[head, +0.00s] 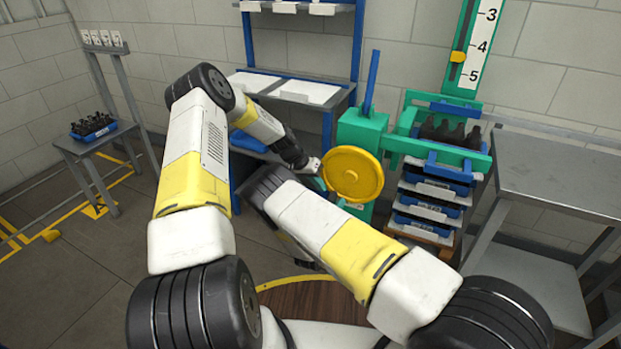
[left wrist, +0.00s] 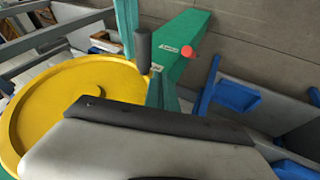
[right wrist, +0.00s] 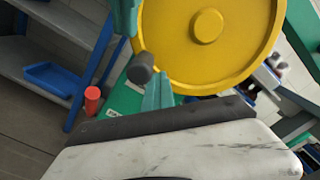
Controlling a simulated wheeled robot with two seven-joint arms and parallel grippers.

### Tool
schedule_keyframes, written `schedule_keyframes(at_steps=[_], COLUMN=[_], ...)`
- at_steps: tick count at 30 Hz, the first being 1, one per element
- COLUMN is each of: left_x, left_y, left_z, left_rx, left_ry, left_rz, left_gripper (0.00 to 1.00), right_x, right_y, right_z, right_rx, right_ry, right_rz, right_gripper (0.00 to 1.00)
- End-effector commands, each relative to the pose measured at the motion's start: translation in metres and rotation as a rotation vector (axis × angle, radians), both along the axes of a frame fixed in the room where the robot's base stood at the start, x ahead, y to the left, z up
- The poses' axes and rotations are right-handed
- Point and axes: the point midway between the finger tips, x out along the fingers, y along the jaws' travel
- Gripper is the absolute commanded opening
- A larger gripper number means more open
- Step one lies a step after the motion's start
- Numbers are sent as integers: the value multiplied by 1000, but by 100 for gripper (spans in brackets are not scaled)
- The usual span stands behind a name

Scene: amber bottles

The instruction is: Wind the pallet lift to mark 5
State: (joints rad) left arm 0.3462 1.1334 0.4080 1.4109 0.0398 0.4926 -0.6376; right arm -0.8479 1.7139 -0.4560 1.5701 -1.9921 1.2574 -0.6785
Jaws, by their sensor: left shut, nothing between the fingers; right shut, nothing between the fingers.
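The pallet lift's green housing (head: 360,130) carries a yellow handwheel (head: 352,174). A dark handle (left wrist: 143,48) shows at the wheel's rim in the left wrist view. It also shows in the right wrist view (right wrist: 140,68). The scale (head: 474,48) shows marks 3, 4 and 5. Its yellow pointer (head: 457,57) sits just below 4, above 5. My left gripper (head: 313,166) is shut and empty, close to the wheel's left edge. My right gripper is hidden behind its forearm in the head view. It is shut and empty near the wheel in the right wrist view.
Blue crates (head: 428,200) are stacked beneath the lift's green arms, with dark bottles (head: 448,132) on top. A grey table (head: 555,170) stands right. A small table (head: 92,145) with a bottle tray (head: 92,128) stands left. A red knob (right wrist: 92,98) is near the handle.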

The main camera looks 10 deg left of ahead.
Motion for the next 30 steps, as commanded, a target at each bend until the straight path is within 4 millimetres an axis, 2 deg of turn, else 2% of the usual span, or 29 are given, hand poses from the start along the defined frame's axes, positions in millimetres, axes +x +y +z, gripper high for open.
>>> schedule_keyframes(at_steps=[6,17,23,30], left_x=[-5,-6,-9,-9], left_y=[-14,-16,-25,-27], left_z=[-5,-6,-13,-13], left_rx=[0,-2,-58,-58], left_ry=[2,2,20,21], left_rz=[1,2,3,0], left_gripper=[0,0,0,0], right_x=[0,0,0,0], right_y=[0,0,0,1], right_z=[0,0,0,1], right_rx=[0,0,0,1], right_ry=[0,0,0,-2], right_rz=[0,0,0,3], right_gripper=[0,0,0,2])
